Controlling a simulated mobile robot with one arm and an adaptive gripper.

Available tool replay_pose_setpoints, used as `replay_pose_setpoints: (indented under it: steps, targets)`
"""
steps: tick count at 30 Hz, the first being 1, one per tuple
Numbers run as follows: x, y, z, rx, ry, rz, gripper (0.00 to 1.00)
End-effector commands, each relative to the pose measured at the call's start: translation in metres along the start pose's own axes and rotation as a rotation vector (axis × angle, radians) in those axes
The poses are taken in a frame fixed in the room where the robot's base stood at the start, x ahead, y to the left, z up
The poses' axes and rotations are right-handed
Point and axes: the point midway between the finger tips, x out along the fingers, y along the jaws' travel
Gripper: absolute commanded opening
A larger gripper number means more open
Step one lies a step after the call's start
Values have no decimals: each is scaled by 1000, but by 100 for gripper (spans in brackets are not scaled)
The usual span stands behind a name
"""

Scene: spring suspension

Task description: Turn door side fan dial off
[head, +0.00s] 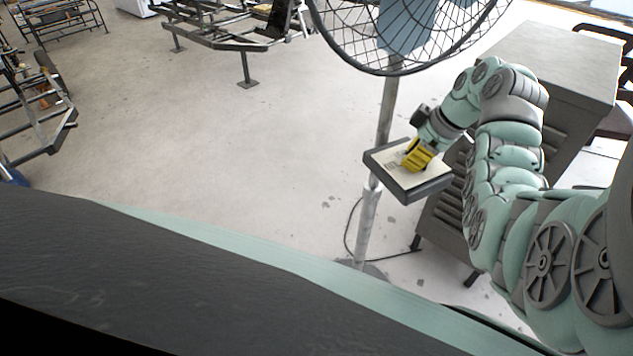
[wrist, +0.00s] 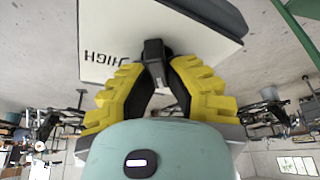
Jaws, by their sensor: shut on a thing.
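The fan (head: 341,30) stands on a grey pole (head: 367,215), with a flat control box (head: 432,185) on the pole. My gripper (head: 416,160) reaches down to the top face of this box. In the wrist view the box face (wrist: 100,30) is white, with the word HIGH upside down left of a black dial (wrist: 153,50). My gripper's yellow fingers (wrist: 156,70) are closed on the dial, one on each side. In the head view the fingers hide the dial. Other markings on the face are hidden or too small to read.
A grey cabinet (head: 545,60) with a slatted side stands behind my arm at the right. A black cable (head: 347,230) lies on the floor near the pole. Metal frames (head: 225,38) stand at the back and left. The floor between is clear.

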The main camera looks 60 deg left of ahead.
Motion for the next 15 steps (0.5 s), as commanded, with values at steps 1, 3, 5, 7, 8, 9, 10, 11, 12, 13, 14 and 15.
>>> replay_pose_setpoints:
  steps: [1, 3, 5, 7, 8, 9, 10, 11, 12, 13, 14, 15]
  targets:
    - [2, 0, 3, -34, -3, -16, 0]
    - [0, 0, 2, -95, -4, -44, 0]
    - [-1, -1, 2, -141, -4, -62, 0]
    - [0, -2, 1, -177, -5, -78, 0]
    - [0, -2, 2, -189, -5, -82, 0]
    - [0, -2, 2, -200, -5, -88, 0]
    - [1, -2, 2, -208, -6, -92, 0]
    - [1, -2, 2, -216, -6, -95, 0]
    - [1, -2, 2, -224, -6, -99, 0]
    - [1, -2, 2, -230, -6, -101, 0]
    - [1, -2, 2, -237, -6, -104, 0]
    - [1, -2, 2, -246, -6, -107, 0]
